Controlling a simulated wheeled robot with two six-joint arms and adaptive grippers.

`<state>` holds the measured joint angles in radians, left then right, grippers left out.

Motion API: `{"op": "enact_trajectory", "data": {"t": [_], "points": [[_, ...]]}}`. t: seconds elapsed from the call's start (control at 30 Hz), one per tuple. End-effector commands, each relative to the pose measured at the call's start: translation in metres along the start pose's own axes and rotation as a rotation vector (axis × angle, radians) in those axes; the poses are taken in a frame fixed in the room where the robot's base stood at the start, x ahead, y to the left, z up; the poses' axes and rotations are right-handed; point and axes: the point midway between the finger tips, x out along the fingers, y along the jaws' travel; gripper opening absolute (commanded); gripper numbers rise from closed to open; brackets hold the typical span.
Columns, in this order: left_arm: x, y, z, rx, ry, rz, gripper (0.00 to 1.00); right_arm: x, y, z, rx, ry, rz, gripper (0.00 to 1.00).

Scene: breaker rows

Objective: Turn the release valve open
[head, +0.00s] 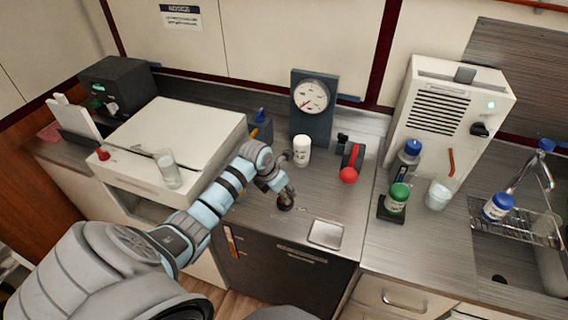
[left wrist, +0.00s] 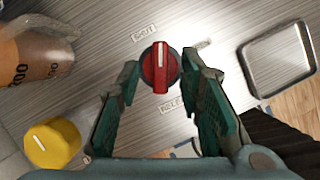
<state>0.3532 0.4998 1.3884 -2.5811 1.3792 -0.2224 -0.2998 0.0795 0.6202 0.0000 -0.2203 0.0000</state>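In the head view the left gripper (head: 287,195) is low over the counter and mostly hides the knob. My right gripper is not in view.
A pressure gauge (head: 312,97) stands behind. A white bottle (head: 302,150) and a red-ball lever (head: 348,175) are near.

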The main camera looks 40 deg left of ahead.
Motion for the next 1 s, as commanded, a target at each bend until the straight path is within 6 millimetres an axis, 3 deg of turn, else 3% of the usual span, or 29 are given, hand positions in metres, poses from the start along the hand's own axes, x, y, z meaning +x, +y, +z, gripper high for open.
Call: {"op": "enact_trajectory", "data": {"t": [0.1,0.37,0.6,1.0], "points": [[0.0113,-0.0009,-0.0006,0.0,0.0,-0.002,0.33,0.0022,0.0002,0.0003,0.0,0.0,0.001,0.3],[0.0134,-0.0006,-0.0006,0.001,0.0,-0.001,0.33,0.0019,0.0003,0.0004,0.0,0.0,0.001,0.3],[0.0131,-0.0005,-0.0005,0.0,0.0,-0.001,0.0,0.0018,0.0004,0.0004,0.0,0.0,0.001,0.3],[0.014,-0.0009,-0.0011,0.011,0.001,-0.007,0.0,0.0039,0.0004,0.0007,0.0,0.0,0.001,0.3]]}}
